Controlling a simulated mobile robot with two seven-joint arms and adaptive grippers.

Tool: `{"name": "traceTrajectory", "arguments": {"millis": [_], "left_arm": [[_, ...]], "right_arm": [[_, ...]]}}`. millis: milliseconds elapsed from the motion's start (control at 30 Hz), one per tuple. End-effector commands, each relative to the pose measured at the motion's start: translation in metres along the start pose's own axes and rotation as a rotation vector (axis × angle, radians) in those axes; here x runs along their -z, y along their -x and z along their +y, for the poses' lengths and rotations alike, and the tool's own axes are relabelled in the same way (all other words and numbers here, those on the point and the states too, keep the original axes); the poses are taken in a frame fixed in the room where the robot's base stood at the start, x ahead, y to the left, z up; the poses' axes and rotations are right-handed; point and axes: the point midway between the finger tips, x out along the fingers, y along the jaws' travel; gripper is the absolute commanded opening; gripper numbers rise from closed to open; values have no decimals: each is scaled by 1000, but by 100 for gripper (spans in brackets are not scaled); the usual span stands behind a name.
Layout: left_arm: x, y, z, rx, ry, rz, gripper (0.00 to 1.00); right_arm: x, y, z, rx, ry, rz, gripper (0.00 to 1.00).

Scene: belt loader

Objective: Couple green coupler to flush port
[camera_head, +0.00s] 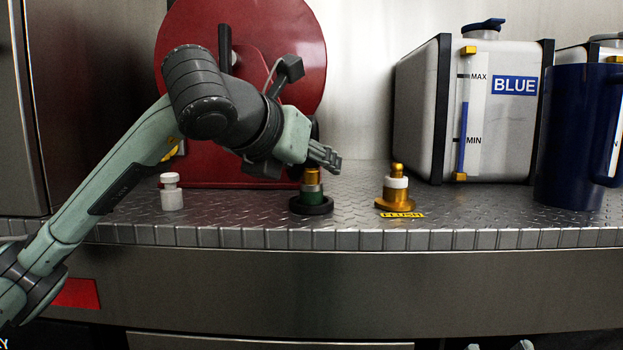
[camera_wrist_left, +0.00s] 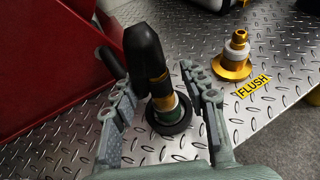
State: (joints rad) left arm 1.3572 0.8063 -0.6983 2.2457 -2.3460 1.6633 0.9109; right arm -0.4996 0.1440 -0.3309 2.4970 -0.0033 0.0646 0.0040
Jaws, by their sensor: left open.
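The green coupler (camera_head: 313,198) stands upright on the tread-plate deck, with a gold upper part, a green band and a black ring at its foot. In the left wrist view the coupler (camera_wrist_left: 166,106) has a black sleeve-like part above the gold. My left gripper (camera_head: 325,156) is open at the coupler's upper part. In the wrist view its fingers (camera_wrist_left: 160,80) lie on either side of the coupler, with visible gaps. The gold flush port (camera_head: 397,190), with a white ring, stands upright to the right; it also shows in the wrist view (camera_wrist_left: 234,58).
A yellow FLUSH label (camera_head: 403,215) lies before the port. A white plug-like piece (camera_head: 171,192) stands left. A red reel (camera_head: 300,50) is behind my arm. A white BLUE tank (camera_head: 420,100) and a dark blue jug (camera_head: 570,135) stand right. The deck edge (camera_head: 250,238) is in front.

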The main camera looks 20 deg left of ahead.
Motion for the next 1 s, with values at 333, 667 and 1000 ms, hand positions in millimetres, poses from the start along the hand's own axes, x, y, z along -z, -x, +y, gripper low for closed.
{"name": "traceTrajectory", "arguments": {"millis": [333, 667, 1000], "left_arm": [[0, 0, 0, 0, 0, 0, 24], [0, 0, 0, 1, 0, 1, 0], [-5, 2, 0, 1, 1, -2, 0]], "right_arm": [[0, 0, 0, 0, 0, 1, 40], [0, 0, 0, 0, 0, 1, 40], [0, -1, 0, 0, 0, -3, 40]]}}
